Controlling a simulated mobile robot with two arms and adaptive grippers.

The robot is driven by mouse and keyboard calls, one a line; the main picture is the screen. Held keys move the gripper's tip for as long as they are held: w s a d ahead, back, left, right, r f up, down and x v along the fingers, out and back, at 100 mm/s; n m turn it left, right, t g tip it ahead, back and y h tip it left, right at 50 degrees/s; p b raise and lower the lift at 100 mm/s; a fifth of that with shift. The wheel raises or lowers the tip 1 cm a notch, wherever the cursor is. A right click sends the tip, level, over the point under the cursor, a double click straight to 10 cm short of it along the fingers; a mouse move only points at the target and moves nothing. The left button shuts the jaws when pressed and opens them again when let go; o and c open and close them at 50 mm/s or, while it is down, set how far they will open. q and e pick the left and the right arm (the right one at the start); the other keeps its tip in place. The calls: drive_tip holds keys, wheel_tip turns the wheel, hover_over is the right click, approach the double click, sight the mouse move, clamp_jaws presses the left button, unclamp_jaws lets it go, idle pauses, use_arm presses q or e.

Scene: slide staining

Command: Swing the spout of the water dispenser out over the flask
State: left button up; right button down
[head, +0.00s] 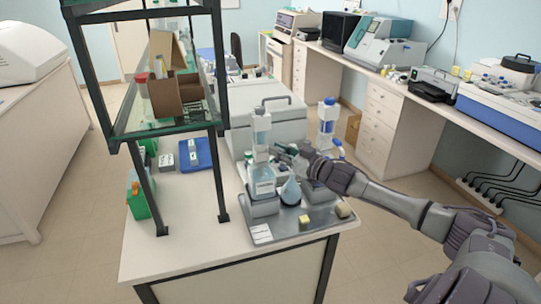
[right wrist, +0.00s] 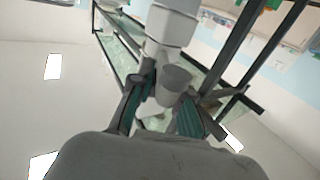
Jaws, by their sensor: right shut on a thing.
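The water dispenser (head: 262,181) is a clear bottle with a tall head, upright on a grey tray (head: 285,227) at the bench's front. The flask (head: 290,192) is a rounded, pale-blue glass vessel with a narrow neck, just right of the dispenser. My right gripper (head: 284,151) reaches in from the right, above the flask and beside the dispenser's head. In the right wrist view its fingers close around a light grey cylindrical part (right wrist: 176,79), apparently the spout, next to a white column (right wrist: 172,25). The spout is mostly hidden in the head view. My left gripper is not in view.
A second bottle with blue parts (head: 327,118) stands behind my right gripper. A dark-framed shelf (head: 222,110) rises on the left, near the dispenser. Small yellowish blocks (head: 304,220) and a white label card (head: 262,234) lie on the tray. The bench front left is clear.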

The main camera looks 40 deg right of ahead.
drive_tip(key=shift+w+d+n+y+b, duration=0.15)
drive_tip(key=shift+d+n+y+b, duration=0.4)
drive_tip(key=shift+y, duration=0.35)
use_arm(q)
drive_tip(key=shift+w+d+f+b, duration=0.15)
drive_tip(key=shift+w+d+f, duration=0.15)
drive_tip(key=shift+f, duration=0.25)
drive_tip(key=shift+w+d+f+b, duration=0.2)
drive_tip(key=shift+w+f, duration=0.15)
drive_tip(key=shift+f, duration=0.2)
use_arm(e)
drive_tip(key=n+y, duration=0.1)
drive_tip(key=n+g+y, duration=0.1)
drive_tip(key=shift+w+d+y, duration=0.15)
drive_tip(key=shift+d+y, duration=0.15)
drive_tip(key=shift+d, duration=0.05)
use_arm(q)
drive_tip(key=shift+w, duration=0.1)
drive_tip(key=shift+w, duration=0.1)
use_arm(e)
drive_tip(key=c, duration=1.1)
unclamp_jaws()
drive_tip(key=shift+r+v, duration=0.1)
drive_tip(key=shift+v, duration=2.9)
drive_tip(key=shift+r+v, duration=0.15)
drive_tip(key=shift+v, duration=2.8)
